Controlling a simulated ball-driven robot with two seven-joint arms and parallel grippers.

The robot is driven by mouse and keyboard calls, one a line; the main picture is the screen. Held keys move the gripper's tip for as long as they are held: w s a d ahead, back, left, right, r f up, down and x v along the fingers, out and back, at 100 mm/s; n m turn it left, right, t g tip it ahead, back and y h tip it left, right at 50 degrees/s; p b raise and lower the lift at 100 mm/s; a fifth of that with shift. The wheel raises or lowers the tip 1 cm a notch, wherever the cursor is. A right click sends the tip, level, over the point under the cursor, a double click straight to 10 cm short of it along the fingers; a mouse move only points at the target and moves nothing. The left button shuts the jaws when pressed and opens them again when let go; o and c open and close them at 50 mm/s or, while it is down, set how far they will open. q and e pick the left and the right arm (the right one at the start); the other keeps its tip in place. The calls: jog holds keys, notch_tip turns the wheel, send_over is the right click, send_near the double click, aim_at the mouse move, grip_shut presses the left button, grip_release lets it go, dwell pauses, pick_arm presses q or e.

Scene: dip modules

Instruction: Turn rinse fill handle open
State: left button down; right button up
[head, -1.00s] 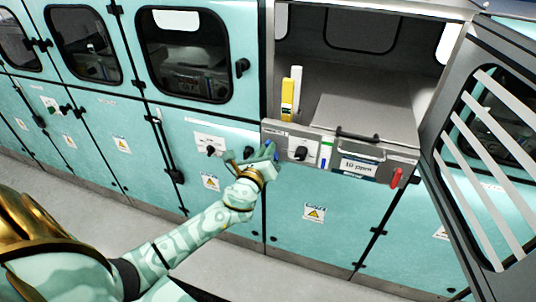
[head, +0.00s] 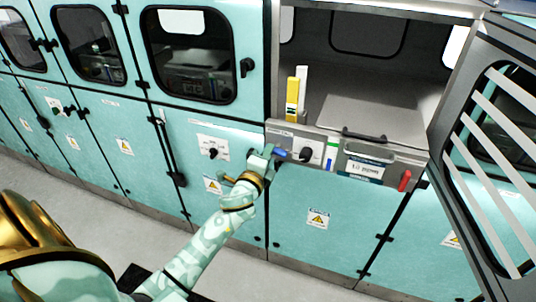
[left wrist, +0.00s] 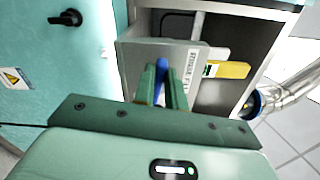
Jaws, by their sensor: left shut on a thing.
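The blue handle (head: 280,153) sits at the left end of the grey front panel of the open module. My left gripper (head: 267,157) is at this handle and hides part of it. In the left wrist view the blue handle (left wrist: 161,78) stands between the two green fingers of my left gripper (left wrist: 161,85), which are shut on it. Its pivot is hidden. My right gripper is in neither view.
Right of the handle are a black knob (head: 305,155), a label plate (head: 365,167) and a red handle (head: 404,181). A yellow piece (head: 292,97) stands inside the open bay. The slatted door (head: 490,160) hangs open at right.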

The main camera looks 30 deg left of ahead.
pick_arm(q)
jog(key=shift+f+n, duration=0.2)
jog(key=shift+n, duration=0.8)
jog(key=c, duration=1.4)
grip_release()
jog(key=shift+c, duration=0.2)
jog(key=shift+s, duration=0.1)
jog(key=b+v, duration=0.1)
jog(key=v, duration=1.5)
jog(key=shift+b, duration=0.3)
jog(key=shift+s+n, duration=0.1)
jog(key=shift+n, duration=0.2)
